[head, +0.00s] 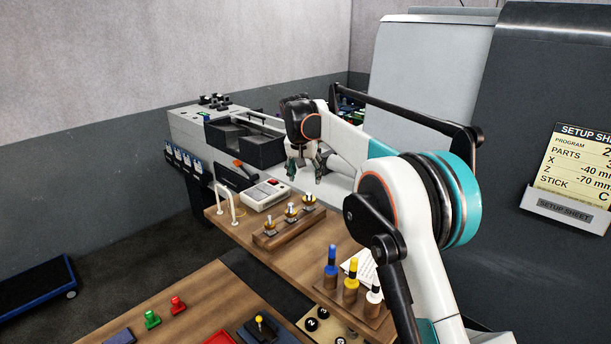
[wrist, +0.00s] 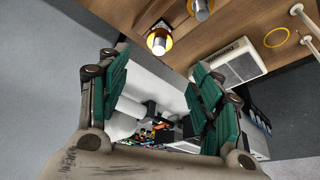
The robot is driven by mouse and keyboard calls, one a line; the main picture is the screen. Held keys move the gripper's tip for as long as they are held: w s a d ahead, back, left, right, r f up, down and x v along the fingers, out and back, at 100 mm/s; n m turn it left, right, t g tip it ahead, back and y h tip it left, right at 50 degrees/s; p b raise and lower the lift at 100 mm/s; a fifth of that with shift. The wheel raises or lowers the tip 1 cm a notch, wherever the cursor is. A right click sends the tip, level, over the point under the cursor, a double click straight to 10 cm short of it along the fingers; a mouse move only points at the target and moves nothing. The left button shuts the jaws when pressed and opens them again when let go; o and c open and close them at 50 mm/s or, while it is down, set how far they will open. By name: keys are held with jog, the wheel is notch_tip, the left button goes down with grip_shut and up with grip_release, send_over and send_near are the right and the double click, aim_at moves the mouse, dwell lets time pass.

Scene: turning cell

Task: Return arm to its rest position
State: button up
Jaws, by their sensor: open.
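My gripper (head: 304,172) hangs from my arm in the middle of the head view, above the far end of the wooden bench (head: 268,231). My arm reaches out from the lower right and bends down at the wrist. In the wrist view my gripper (wrist: 163,95) shows two green-padded fingers spread wide apart. Nothing is between the pads. Past the fingertips lie a pale surface and a cluttered area of small coloured parts (wrist: 160,132), too small to make out.
A grey desktop device (head: 265,194) and a wooden block with brass-coloured pieces (head: 289,226) stand near my gripper. Colour-capped bottles (head: 351,285) stand beside my arm. A grey machine (head: 230,135) is behind left; a tall dark cabinet (head: 535,110) is at right.

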jog(key=s+d+r, duration=1.2)
jog(key=s+d, duration=0.3)
jog(key=s, duration=0.1)
jog(key=s+d+f+t, duration=0.1)
jog(key=s+d, duration=0.2)
jog(key=s, duration=0.5)
jog(key=s+d+f+n, duration=0.1)
jog(key=s+d, duration=0.3)
jog(key=s, duration=0.3)
jog(key=s+d+f+t, duration=0.1)
jog(key=s+d, duration=0.2)
jog(key=s, duration=0.5)
jog(key=s+d+f, duration=0.3)
jog(key=s+f, duration=0.7)
jog(key=s, duration=0.2)
notch_tip(320, 180, down, 25)
jog(key=b, duration=2.5)
jog(key=shift+r+n+t+y+b, duration=0.15)
jog(key=shift+n+t+y+b, duration=0.15)
jog(key=shift+n+t, duration=0.1)
jog(key=shift+a, duration=0.1)
